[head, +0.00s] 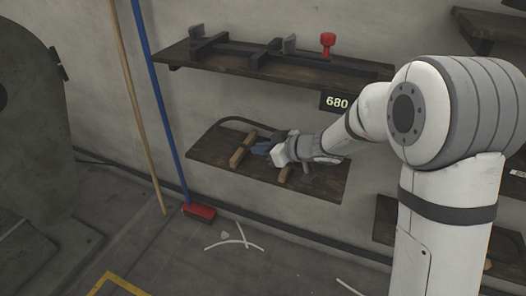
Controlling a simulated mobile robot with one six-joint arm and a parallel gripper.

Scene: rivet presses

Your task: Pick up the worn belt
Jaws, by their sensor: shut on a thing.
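The worn belt (238,120) shows as a dark curved band over the back of the lower wooden shelf (213,152). My gripper (262,147) is at this shelf, reaching in from the right, and is shut on the belt. The fingertips are small and dark here, and my wrist and forearm hide much of the belt's right part. I cannot tell whether the belt is clear of the shelf and its wooden blocks.
Wooden blocks (242,151) lie on the lower shelf. The upper shelf (205,57) holds a dark metal fixture and a red-topped part (327,42). A sign (336,102) reads 680. A blue-handled red broom (199,211) leans left. White scraps (238,240) litter the floor.

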